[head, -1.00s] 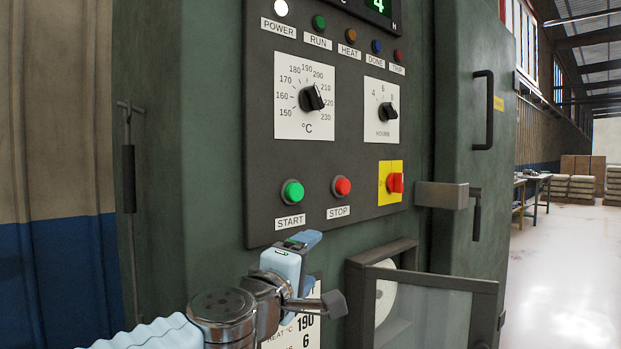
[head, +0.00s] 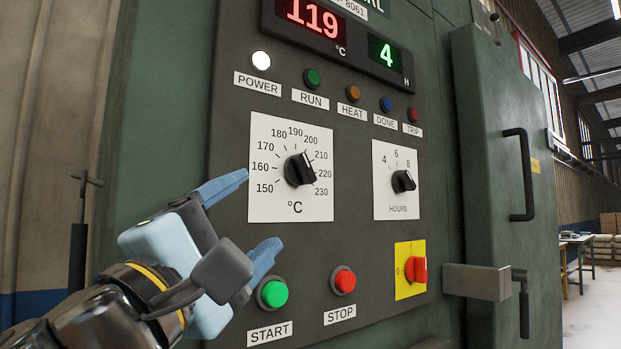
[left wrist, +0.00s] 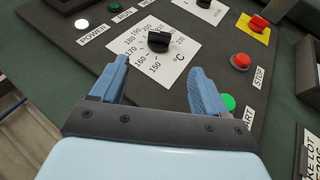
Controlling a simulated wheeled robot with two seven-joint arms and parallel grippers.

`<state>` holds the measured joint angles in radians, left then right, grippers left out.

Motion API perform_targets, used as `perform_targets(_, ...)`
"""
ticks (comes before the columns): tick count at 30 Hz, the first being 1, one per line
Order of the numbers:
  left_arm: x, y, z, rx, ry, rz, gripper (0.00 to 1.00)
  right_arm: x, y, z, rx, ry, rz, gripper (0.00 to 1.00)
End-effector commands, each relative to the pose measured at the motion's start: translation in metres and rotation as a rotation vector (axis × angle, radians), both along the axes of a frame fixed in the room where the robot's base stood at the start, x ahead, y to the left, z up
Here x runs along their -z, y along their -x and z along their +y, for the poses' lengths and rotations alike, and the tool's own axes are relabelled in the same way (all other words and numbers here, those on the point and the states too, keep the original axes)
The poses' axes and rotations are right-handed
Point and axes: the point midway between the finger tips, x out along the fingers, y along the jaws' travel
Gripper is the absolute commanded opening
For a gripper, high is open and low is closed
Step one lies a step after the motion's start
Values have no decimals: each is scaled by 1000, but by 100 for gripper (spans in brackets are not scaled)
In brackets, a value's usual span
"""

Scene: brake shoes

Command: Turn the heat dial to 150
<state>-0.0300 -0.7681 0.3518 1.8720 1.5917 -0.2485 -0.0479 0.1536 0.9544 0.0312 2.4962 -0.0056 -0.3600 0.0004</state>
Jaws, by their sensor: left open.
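The heat dial (head: 299,170) is a black knob on a white °C plate marked 150 to 230, on the dark control panel. Its grip bar slants toward the lower right, by the 220–230 marks; I cannot tell which end is the pointer. My left gripper (head: 261,212) is open and empty, left of and below the dial, apart from it. In the left wrist view the dial (left wrist: 159,41) lies beyond and between the open fingertips (left wrist: 160,66), with the 150 mark nearer me. My right gripper is not in view.
The hours dial (head: 403,181) is right of the heat dial. The green START button (head: 274,293) is close below my lower finger, with the red STOP button (head: 345,281) beside it. A red switch (head: 414,270) sits on yellow. The display (head: 315,22) reads 119 °C.

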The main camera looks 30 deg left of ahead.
Motion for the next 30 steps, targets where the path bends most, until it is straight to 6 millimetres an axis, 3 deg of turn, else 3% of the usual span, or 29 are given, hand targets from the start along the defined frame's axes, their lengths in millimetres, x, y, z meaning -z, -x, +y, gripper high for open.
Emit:
perform_targets(16, -51, -100, 5, 0, 1, 3, 74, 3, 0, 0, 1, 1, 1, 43)
perform_targets(22, -59, -116, 6, -1, -1, 2, 74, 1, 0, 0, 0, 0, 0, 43)
perform_targets(30, -60, -118, 6, 0, -1, 1, 74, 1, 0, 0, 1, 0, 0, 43)
